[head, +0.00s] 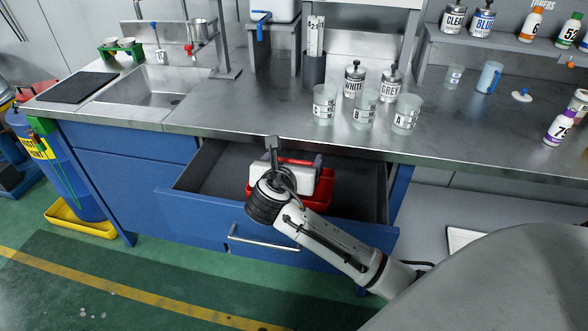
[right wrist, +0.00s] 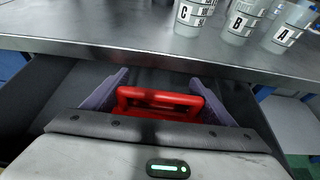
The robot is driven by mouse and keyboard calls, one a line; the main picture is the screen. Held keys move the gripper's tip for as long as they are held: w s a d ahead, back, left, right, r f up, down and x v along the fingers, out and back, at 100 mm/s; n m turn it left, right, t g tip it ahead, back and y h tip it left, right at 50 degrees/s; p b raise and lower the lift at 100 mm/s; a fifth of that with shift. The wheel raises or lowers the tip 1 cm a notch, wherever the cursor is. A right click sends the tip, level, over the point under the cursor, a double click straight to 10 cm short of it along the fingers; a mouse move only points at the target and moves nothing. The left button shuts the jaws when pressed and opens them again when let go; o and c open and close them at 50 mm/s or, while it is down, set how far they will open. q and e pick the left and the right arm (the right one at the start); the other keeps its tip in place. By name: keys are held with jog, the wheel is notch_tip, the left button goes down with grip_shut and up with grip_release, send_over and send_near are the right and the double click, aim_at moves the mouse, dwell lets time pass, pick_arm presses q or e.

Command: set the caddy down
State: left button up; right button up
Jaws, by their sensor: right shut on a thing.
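A red caddy (head: 322,188) is inside the open blue drawer (head: 190,204) under the bench top. My right gripper (head: 290,165) reaches down over it and partly hides it. In the right wrist view, the caddy's red handle (right wrist: 160,97) lies between the two grey-purple fingers of the right gripper, which is shut on it. I cannot tell whether the caddy's base touches the drawer floor. My left gripper is not in view.
The drawer has bare floor left of the caddy. Beakers (head: 325,104) stand near the bench edge above the drawer, with WHITE (head: 354,80) and GREY (head: 390,84) cans behind. A sink (head: 158,88) is at left.

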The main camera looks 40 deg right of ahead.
notch_tip(320, 180, down, 3)
jog(key=shift+r, duration=0.15)
jog(key=shift+w, duration=0.1)
jog(key=shift+f, duration=0.6)
jog(key=o, duration=1.3)
jog(key=shift+f, duration=0.1)
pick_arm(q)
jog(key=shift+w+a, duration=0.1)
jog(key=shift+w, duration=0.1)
pick_arm(e)
jog(key=shift+o, duration=0.9)
jog(key=shift+f, duration=0.1)
jog(key=shift+s, duration=0.2)
